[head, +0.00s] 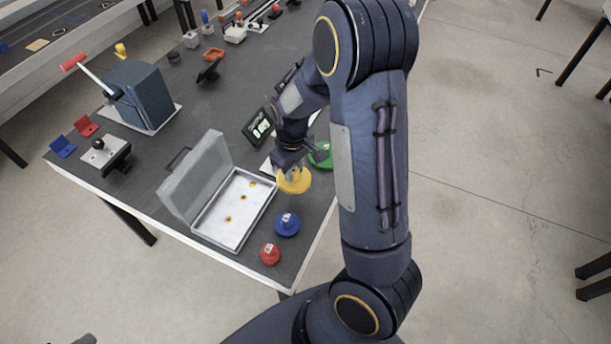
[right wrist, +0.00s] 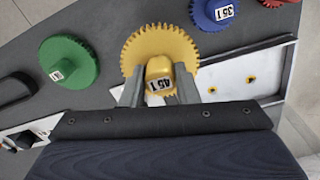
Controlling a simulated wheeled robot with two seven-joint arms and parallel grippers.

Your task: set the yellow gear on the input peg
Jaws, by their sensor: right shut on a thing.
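The yellow gear (head: 294,181) hangs in my right gripper (head: 290,163) near the right table edge. In the right wrist view the yellow gear (right wrist: 160,45) has a raised hub labelled 45 T between the two fingertips (right wrist: 159,88), and the gripper is shut on that hub. An open grey case (head: 207,236) has a white inside with a few small yellow pegs (head: 242,197); the gear is beyond its right rim. I cannot tell which peg is the input peg. My left gripper is not in view.
A blue gear (head: 287,224) and a red gear (head: 270,253) lie right of the case. A green gear (head: 322,156) is beside my gripper, partly hidden. A small display (head: 258,130) stands behind. A blue box with a crank (head: 143,95) is at the back left.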

